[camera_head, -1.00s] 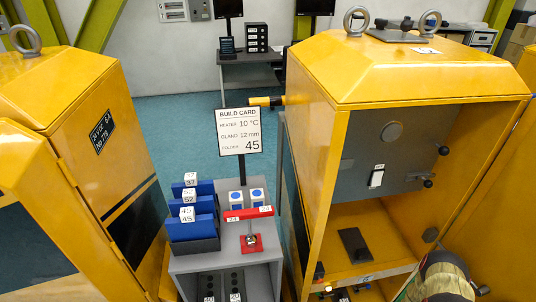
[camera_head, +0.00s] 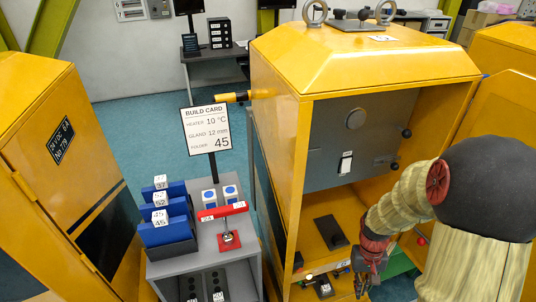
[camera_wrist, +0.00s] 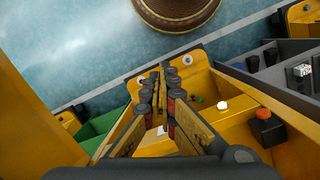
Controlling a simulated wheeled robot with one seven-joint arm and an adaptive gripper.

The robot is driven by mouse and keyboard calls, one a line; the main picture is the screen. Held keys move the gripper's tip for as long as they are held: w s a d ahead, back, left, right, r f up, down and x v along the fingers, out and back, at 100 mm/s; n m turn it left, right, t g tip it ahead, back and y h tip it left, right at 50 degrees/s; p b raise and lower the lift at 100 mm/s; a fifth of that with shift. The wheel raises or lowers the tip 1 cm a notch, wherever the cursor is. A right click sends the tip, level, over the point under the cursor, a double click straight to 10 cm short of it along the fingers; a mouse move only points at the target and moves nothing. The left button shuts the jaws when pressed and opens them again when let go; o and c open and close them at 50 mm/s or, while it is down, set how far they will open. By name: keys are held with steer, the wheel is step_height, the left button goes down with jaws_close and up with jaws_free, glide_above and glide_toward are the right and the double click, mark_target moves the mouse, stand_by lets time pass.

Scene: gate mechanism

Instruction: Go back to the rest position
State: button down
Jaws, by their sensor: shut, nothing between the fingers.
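My gripper (camera_head: 370,270) is at the lower right in the head view, in front of the lower part of the open yellow cabinet (camera_head: 365,70). It is shut and holds nothing. In the wrist view the gripper fingers (camera_wrist: 160,100) point away from the camera, above a yellow box with a red button (camera_wrist: 265,113) and a white knob (camera_wrist: 222,104). My arm covers the right side of the cabinet opening in the head view.
A grey stand (camera_head: 190,268) at centre left holds blue folders (camera_head: 168,232) and a red-handled tool (camera_head: 228,240). The build card (camera_head: 207,130) stands behind it. A yellow cabinet (camera_head: 60,150) is at left. The cabinet's open door (camera_head: 495,110) is at right. Blue floor (camera_head: 140,120) lies between.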

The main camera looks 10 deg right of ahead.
steer(key=s+a+r+n+t, duration=0.1)
steer(key=a+r, duration=0.4)
steer(key=r, duration=0.5)
steer(key=s+a+r+n+t, duration=0.1)
steer(key=a+r+t, duration=0.3)
steer(key=r, duration=0.5)
steer(key=s+a+r+n+t, duration=0.1)
steer(key=s+a+r+t, duration=0.1)
steer(key=a+r, duration=0.4)
step_height(320, 180, up, 5)
steer(key=shift+s+a+f+t, duration=0.2)
steer(key=shift+s+t, duration=0.1)
steer(key=shift+s, duration=0.05)
